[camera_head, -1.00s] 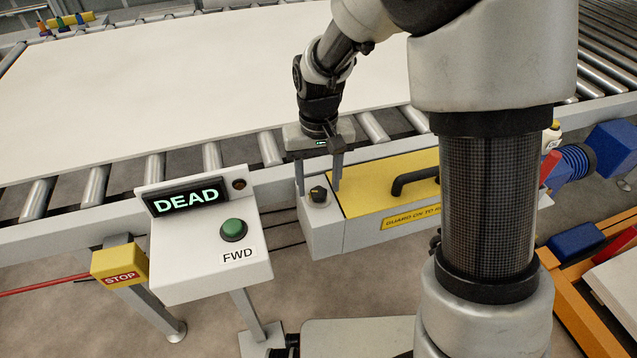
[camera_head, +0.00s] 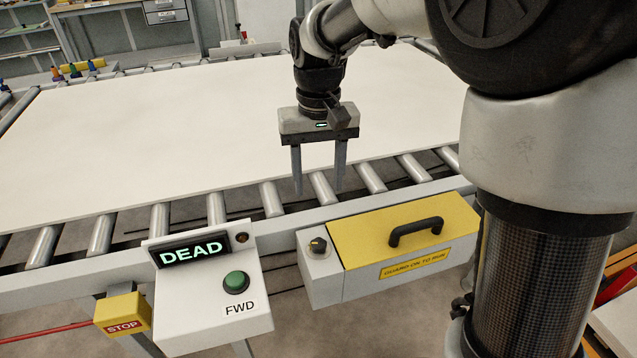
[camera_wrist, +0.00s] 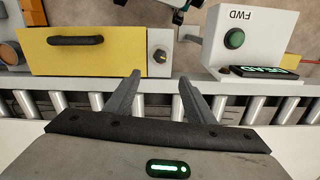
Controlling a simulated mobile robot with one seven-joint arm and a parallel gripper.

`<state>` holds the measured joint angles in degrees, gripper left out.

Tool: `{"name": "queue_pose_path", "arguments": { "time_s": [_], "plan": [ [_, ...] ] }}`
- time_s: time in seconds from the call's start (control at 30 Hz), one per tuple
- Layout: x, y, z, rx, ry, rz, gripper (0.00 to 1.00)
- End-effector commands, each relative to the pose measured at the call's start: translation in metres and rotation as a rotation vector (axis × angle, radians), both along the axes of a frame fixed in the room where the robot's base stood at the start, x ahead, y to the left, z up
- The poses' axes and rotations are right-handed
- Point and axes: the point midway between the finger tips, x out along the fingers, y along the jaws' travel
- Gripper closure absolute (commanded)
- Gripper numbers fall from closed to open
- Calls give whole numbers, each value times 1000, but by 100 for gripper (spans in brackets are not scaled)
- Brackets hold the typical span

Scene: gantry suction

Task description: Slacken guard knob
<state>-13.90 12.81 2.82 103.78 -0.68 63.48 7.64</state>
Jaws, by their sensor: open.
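The guard knob (camera_head: 317,245) is a small dark round knob with a light mark, on the grey end of the guard box. It also shows in the wrist view (camera_wrist: 160,56), just beyond my fingers. The yellow guard cover (camera_head: 400,232) with a black handle (camera_head: 415,231) lies closed beside the knob, labelled "GUARD ON TO RUN". My gripper (camera_head: 318,190) is open and empty, pointing down. It is raised above the rollers, apart from the knob. In the wrist view my two fingers (camera_wrist: 158,88) stand apart with nothing between them.
The control box (camera_head: 207,300) reads "DEAD" and has a green FWD button (camera_head: 236,282). A yellow STOP box (camera_head: 123,313) is at its left. A large white board (camera_head: 180,125) lies on the roller conveyor behind. The space above the knob is clear.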

Motion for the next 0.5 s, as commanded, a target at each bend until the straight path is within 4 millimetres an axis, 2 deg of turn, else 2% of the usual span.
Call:
{"name": "queue_pose_path", "arguments": {
  "time_s": [0.5],
  "plan": [
    [4, 7, -4, -1, 0, 0, 51]
  ]
}}
